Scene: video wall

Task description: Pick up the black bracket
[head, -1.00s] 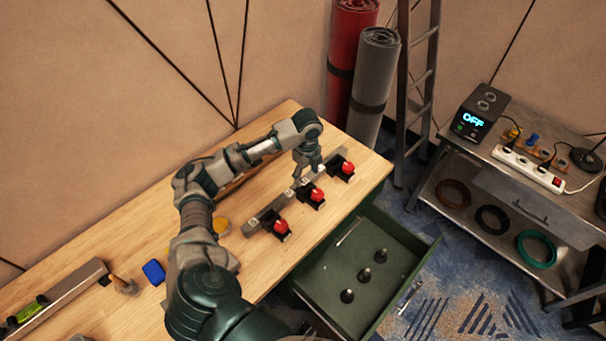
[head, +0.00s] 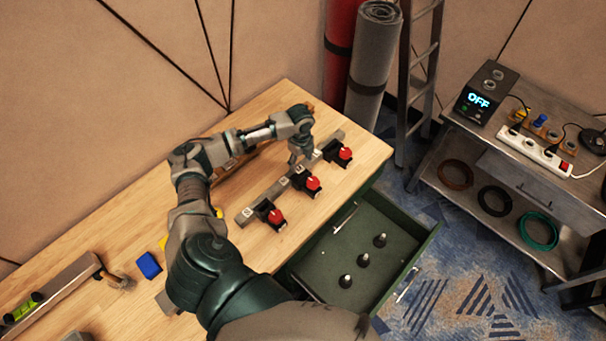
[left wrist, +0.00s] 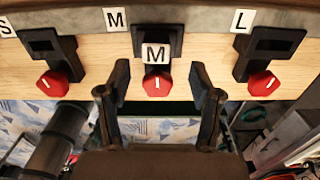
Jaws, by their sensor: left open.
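Three black brackets with red knobs sit along a grey bar on the wooden bench: the near one (head: 268,212), the middle one (head: 301,180) and the far one (head: 333,150). In the left wrist view the left bracket (left wrist: 47,55) is by an S tag, the middle bracket (left wrist: 174,40) carries an M tag, and the right bracket (left wrist: 263,50) is by an L tag. My left gripper (head: 296,158) is above the bar by the middle bracket. In the left wrist view its open fingers (left wrist: 160,72) flank the middle red knob's position, empty. My right gripper is out of view.
An open green drawer (head: 322,270) below the bench holds several dark pegs. A grey side cart (head: 540,170) stands at the right. Bare bench lies behind the bar.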

